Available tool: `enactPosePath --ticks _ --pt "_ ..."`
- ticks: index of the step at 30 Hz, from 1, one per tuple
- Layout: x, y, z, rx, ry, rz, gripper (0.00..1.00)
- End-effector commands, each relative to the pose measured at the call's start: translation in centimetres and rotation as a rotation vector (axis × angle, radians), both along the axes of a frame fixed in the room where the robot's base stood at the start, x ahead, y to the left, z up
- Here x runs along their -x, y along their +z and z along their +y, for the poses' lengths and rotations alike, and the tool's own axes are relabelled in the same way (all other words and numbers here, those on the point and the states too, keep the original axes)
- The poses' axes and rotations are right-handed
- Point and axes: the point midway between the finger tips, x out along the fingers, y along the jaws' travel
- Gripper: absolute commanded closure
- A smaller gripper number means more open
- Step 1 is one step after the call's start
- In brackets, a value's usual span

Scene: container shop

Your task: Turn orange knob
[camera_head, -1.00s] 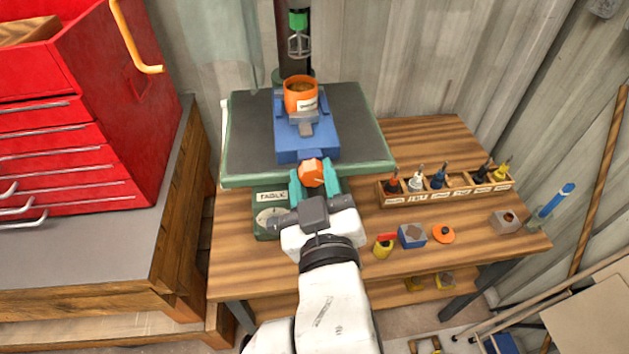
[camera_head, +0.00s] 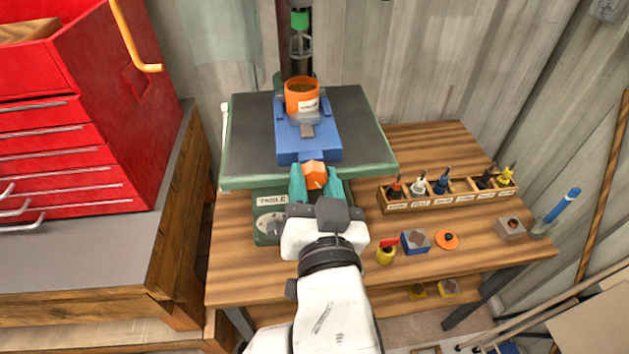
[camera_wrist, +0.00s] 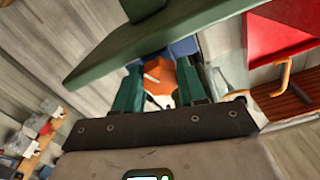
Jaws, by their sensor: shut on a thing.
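The orange knob (camera_head: 315,175) sits at the front of the blue vise block (camera_head: 308,142) on the machine's dark table (camera_head: 251,127). My gripper (camera_head: 315,182) has its teal fingers on either side of the knob and is shut on it. In the wrist view the orange knob (camera_wrist: 160,76) shows between the two teal fingers of my gripper (camera_wrist: 161,90), with a pale pointer mark on its face. The knob's far side, where it meets the vise, is partly hidden.
An orange cup (camera_head: 302,97) stands on the vise below the green-tipped tool (camera_head: 299,20). A wooden rack (camera_head: 437,199) of small tools and several loose parts, including an orange disc (camera_head: 446,240), lie on the bench to the right. A red tool cabinet (camera_head: 60,150) stands left.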

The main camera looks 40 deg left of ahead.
Motion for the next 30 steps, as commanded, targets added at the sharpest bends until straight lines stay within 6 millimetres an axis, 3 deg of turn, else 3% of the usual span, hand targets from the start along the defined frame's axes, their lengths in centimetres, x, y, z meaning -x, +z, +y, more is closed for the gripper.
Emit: enactPosePath --ticks 12,13,18,21,30 --pt "-0.01 -0.40 0.01 0.001 0.000 0.013 0.90" --pt "-0.01 -0.40 0.01 0.002 0.000 0.012 0.58" --pt "0.00 -0.30 0.01 0.000 0.000 0.011 0.42" --pt "0.01 -0.21 0.02 -0.001 0.000 0.009 0.34" --pt "0.26 -0.15 -0.28 -0.003 0.001 0.007 0.34"
